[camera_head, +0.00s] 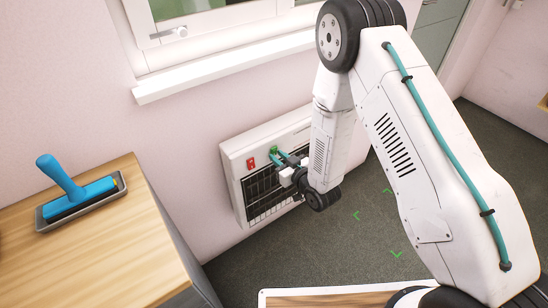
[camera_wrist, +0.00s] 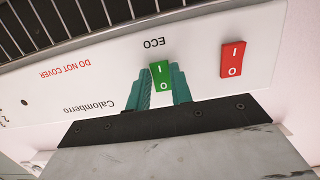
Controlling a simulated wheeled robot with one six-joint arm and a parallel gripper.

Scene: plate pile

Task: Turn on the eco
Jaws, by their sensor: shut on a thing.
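A white wall heater (camera_head: 232,158) with a dark grille hangs below the window. Its panel carries a green switch (camera_wrist: 161,76) beside the word ECO, and a red switch (camera_wrist: 235,59) to the right of it in the wrist view. In the head view the red switch (camera_head: 251,163) and the green switch (camera_head: 273,150) show at the heater's upper left. My gripper (camera_wrist: 163,88) is at the green switch, its two teal fingers on either side of it and shut on it. The wrist view shows the panel upside down.
A wooden cabinet top (camera_head: 95,240) at left bears a grey tray (camera_head: 45,224) with a blue roller-like tool (camera_head: 75,190). A window sill (camera_head: 220,70) juts out above the heater. A framed wooden surface (camera_head: 330,299) is at the bottom edge.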

